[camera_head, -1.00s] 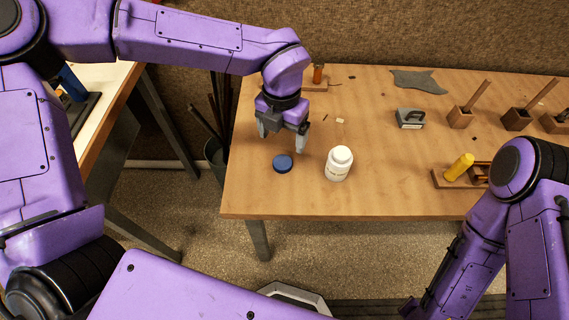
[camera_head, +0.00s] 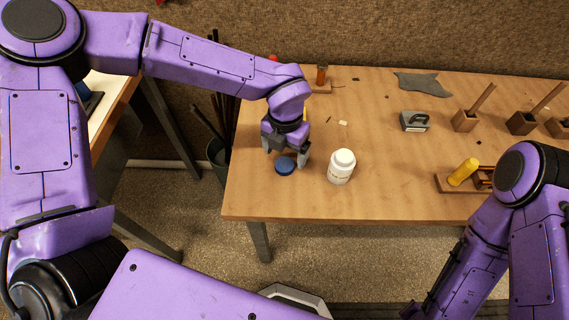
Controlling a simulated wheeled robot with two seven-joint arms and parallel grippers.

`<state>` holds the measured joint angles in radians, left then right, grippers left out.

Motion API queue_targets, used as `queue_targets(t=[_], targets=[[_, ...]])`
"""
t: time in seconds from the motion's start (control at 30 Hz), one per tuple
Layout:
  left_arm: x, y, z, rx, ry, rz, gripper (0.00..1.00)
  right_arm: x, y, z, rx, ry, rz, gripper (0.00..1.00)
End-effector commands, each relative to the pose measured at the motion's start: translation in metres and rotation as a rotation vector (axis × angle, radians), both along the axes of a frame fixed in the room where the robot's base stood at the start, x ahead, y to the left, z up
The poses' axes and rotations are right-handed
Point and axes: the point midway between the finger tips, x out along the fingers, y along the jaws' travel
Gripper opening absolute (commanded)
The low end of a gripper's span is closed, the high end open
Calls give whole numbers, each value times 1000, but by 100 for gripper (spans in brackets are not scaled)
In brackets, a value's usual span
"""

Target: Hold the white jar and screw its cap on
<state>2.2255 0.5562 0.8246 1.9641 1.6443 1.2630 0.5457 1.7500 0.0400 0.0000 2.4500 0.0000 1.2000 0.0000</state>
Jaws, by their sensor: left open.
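The white jar (camera_head: 341,167) stands upright near the front edge of the workbench, with a white rounded top and a label on its side. A round dark blue cap (camera_head: 285,166) lies flat on the bench to the left of the jar. My left gripper (camera_head: 285,157) is open and points down, its fingers on either side of the blue cap as seen from here; I cannot tell whether they touch it. It holds nothing. My right arm is at the lower right, and its gripper is out of view.
The wooden workbench (camera_head: 400,200) is clear around the jar. A yellow cylinder (camera_head: 463,172) lies on a wooden holder to the right. A grey metal block (camera_head: 414,121), a grey cloth (camera_head: 422,84) and several wooden blocks with handles stand farther back.

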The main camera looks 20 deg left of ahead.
Motion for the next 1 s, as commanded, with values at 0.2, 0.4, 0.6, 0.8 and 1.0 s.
queue_targets(t=[0.2,0.4,0.6,0.8,1.0], targets=[[2,3,-14,2,3,-1,85,0,0,7,0,0,0,43],[4,4,-46,0,2,0,85,0,0,12,0,0,0,43],[5,4,-52,0,-1,0,85,0,0,12,0,0,0,43],[5,4,-52,0,-1,0,85,0,0,12,0,0,0,43],[5,4,-52,0,0,0,27,0,0,12,0,0,0,43]])
